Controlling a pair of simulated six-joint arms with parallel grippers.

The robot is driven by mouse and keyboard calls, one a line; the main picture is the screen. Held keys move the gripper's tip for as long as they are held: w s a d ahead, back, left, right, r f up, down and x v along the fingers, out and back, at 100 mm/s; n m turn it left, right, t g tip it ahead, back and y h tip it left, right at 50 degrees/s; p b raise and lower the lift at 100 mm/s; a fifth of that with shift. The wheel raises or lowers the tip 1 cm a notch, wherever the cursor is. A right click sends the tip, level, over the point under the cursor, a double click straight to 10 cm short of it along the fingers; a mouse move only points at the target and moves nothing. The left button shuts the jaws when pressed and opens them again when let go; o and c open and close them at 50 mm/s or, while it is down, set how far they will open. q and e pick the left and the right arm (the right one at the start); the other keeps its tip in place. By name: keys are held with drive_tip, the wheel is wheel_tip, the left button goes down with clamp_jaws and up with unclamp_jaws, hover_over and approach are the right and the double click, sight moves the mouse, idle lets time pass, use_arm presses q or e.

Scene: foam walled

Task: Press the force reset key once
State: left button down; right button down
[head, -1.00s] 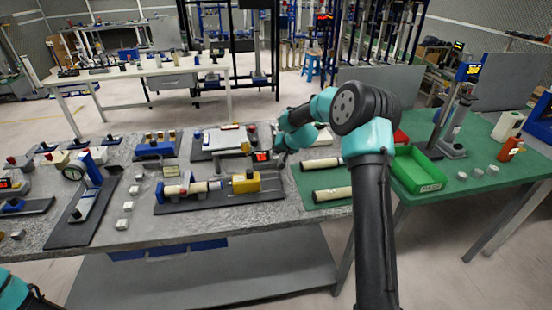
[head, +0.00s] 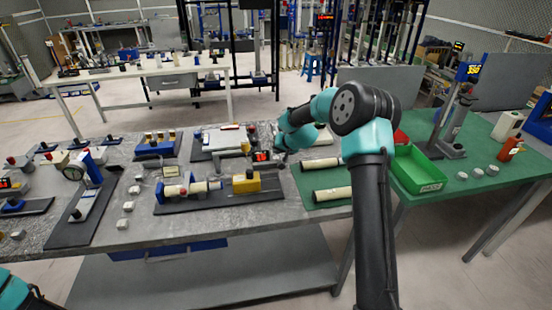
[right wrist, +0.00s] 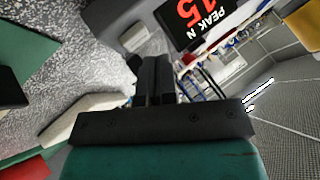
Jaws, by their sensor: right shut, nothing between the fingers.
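A force gauge display (head: 262,157) with lit red digits sits on the grey bench, at the right end of the grey device with a flat top. In the right wrist view the display (right wrist: 200,18) is close, with large red digits and the words PEAK N. My right gripper (head: 279,158) is just right of the display in the head view, low over the bench. In the right wrist view its black fingers (right wrist: 154,62) are together and empty. I cannot make out the reset key; the fingers and arm may hide it. Only part of my left arm shows at the lower left.
A yellow block and white cylinder share a black board (head: 220,202) in front. A green mat (head: 322,181) with pale tubes lies to the right, then a green tray (head: 418,172) on the green table. A dial gauge stand (head: 90,165) is at the left.

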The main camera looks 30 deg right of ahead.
sight(277, 157)
drive_tip(key=shift+f, duration=0.35)
drive_tip(key=shift+f, duration=0.45)
idle(1.0)
drive_tip(key=shift+r, duration=0.9)
drive_tip(key=shift+r, duration=2.5)
drive_tip(key=shift+a, duration=0.1)
